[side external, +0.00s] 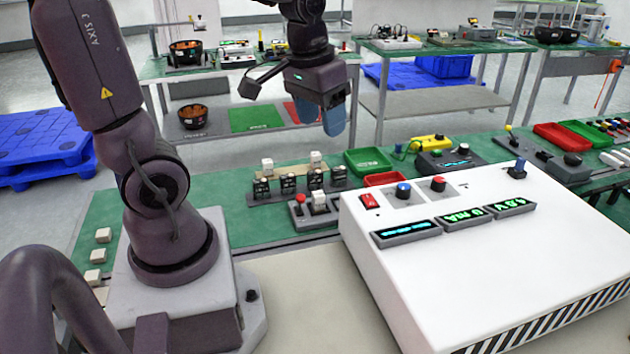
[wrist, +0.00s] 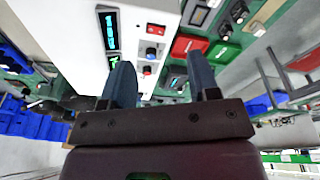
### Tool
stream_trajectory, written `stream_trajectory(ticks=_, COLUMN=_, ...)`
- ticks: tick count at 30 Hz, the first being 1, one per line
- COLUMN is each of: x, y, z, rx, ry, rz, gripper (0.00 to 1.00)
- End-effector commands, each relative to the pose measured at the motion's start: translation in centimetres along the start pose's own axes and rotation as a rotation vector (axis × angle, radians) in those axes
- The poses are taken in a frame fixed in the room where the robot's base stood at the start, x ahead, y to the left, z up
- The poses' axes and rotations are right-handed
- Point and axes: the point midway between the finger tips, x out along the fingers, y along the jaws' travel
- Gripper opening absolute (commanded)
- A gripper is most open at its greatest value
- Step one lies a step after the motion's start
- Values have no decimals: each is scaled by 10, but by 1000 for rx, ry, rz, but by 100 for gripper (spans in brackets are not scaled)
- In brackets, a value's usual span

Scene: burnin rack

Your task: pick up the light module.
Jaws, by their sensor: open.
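My gripper (side external: 335,118) hangs above the green bench, high over the area behind the white console, with its blue fingers pointing down. In the wrist view its two fingers (wrist: 162,82) stand apart with nothing between them. I cannot tell for certain which part is the light module. Several small dark modules (side external: 288,184) with pale markings stand in a row on a rack, below and left of my gripper. Two white-topped blocks (side external: 267,166) (side external: 316,159) rise behind that row. Another white block (side external: 319,201) sits on a grey fixture in front of it.
The large white console (side external: 480,270) with knobs and displays fills the right side. A green tray (side external: 368,161) and a red tray (side external: 386,179) lie behind it. Several pale blocks (side external: 97,256) lie at the bench's left. Bare green bench shows left of the rack.

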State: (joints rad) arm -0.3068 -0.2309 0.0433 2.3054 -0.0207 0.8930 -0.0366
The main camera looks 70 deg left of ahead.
Motion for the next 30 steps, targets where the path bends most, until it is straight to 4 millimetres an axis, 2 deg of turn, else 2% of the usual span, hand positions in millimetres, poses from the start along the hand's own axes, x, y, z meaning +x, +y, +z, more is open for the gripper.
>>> stream_trajectory(ticks=1, x=14, y=-16, z=-14, rx=-84, ry=-44, rz=-9, gripper=55)
stream_trajectory(ticks=6, x=59, y=-69, z=-52, rx=-355, ry=-138, rz=-38, gripper=55)
stream_trajectory(ticks=12, x=125, y=-145, z=-79, rx=-693, ry=-216, rz=-83, gripper=55)
stream_trajectory(ticks=15, x=154, y=-177, z=-87, rx=-842, ry=-228, rz=-106, gripper=55)
stream_trajectory(ticks=18, x=174, y=-200, z=-97, rx=-962, ry=-213, rz=-125, gripper=55)
stream_trajectory(ticks=20, x=177, y=-206, z=-110, rx=-1024, ry=-181, rz=-130, gripper=55)
stream_trajectory(ticks=22, x=169, y=-210, z=-124, rx=-1084, ry=-134, rz=-126, gripper=55)
stream_trajectory(ticks=26, x=178, y=-209, z=-121, rx=-1131, ry=-135, rz=-129, gripper=55)
stream_trajectory(ticks=30, x=202, y=-209, z=-116, rx=-1132, ry=-139, rz=-129, gripper=55)
